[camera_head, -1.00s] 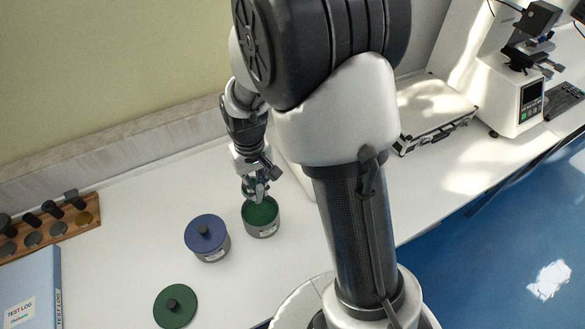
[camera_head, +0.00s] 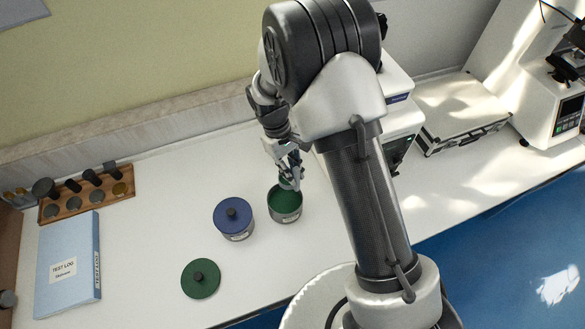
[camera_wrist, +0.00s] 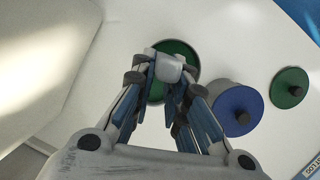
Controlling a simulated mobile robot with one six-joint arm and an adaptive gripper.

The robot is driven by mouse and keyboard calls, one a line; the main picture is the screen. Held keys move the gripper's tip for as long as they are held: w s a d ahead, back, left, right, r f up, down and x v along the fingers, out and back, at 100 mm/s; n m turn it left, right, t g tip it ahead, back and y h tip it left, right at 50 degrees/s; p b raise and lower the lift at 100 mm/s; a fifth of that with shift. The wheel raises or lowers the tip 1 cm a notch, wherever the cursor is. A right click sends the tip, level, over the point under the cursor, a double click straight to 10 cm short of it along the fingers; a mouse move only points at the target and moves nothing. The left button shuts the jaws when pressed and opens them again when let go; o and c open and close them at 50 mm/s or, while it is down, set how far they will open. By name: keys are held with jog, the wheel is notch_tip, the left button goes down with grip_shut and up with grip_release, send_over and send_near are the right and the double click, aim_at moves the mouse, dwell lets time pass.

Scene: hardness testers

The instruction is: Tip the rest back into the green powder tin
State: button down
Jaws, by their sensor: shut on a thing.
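The green powder tin (camera_head: 286,217) stands open on the white bench, with dark green powder inside. It also shows in the wrist view (camera_wrist: 192,50), partly hidden behind my fingertips. My gripper (camera_head: 289,172) is over the tin's far side, pointing down. In the wrist view my gripper (camera_wrist: 168,76) is shut on a small pale grey scoop or cup (camera_wrist: 168,68), which overlaps the tin's mouth. Its contents and exact tilt cannot be made out. The tin's green lid (camera_head: 201,279) lies flat on the bench, its dark knob up.
A tin with a blue lid (camera_head: 233,213) stands close to the left of the green tin. A blue test log binder (camera_head: 68,263) and a wooden rack (camera_head: 86,197) are at the left. A white instrument (camera_head: 398,120) and a silver case (camera_head: 463,115) are at the right.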

aim_at(287, 188)
jog(key=shift+s+a+f+t+b, duration=0.15)
jog(key=shift+s+f+t+b, duration=0.3)
jog(key=shift+b, duration=0.8)
jog(key=t+b, duration=0.1)
jog(key=b, duration=0.2)
jog(key=f+t+h+b, duration=0.1)
jog(key=b, duration=0.2)
jog(key=shift+s+a, duration=0.25)
jog(key=shift+s, duration=0.15)
jog(key=shift+s+b, duration=0.1)
jog(key=shift+b, duration=0.65)
jog(key=shift+r+m, duration=0.1)
jog(key=shift+m, duration=0.2)
jog(key=shift+s+a+f+t+h+b, duration=0.3)
jog(key=shift+t+b, duration=0.4)
jog(key=shift+b, duration=1.35)
jog(key=shift+s+a+f+t+h+b, duration=0.15)
jog(key=shift+s+t+h+b, duration=0.4)
jog(key=shift+b, duration=1.45)
jog(key=shift+w+d, duration=0.1)
jog(key=shift+f+t, duration=0.15)
jog(key=shift+t, duration=0.25)
jog(key=shift+s, duration=0.2)
jog(key=shift+s+a+f+m+t+h, duration=0.25)
jog(key=shift+s+f+m+t+h, duration=0.15)
jog(key=shift+t, duration=0.3)
